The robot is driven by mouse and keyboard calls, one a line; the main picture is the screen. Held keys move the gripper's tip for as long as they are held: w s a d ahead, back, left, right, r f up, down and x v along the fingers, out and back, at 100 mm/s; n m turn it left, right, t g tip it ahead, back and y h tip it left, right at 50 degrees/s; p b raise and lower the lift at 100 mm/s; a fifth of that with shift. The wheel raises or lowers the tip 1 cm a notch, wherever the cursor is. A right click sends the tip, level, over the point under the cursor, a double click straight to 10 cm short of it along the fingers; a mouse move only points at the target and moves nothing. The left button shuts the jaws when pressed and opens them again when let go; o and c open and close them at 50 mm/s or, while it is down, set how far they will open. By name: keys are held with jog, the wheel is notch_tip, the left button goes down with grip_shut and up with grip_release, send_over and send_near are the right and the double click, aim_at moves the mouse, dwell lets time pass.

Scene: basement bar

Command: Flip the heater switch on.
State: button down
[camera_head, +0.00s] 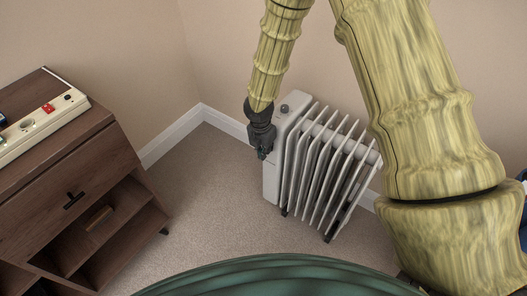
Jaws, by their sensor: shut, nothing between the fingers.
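A white finned heater (318,165) stands on the carpet by the wall, just right of the picture's middle. Its flat control panel (271,183) is at its left end, with a dark grey knob (285,108) near the top. My dark gripper (262,155) is shut and empty, pointing down at the panel's upper left part. It overlaps the panel in the picture; I cannot tell whether it touches. I cannot make out the heater switch; my gripper may cover it.
A brown wooden cabinet (85,185) stands at the left. A cream power strip with a red switch (48,108) lies on its top. Carpet (205,190) is clear between the cabinet and the heater. Beige walls meet in a corner behind, with a white skirting board (172,137).

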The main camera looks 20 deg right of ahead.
jog(key=shift+w+d+r+p, duration=0.1)
jog(key=shift+w+d+p, duration=0.1)
jog(key=shift+p, duration=0.85)
jog(key=shift+f, duration=0.25)
jog(key=shift+r, duration=0.1)
jog(key=shift+r+p, duration=0.65)
jog(key=shift+p, duration=0.25)
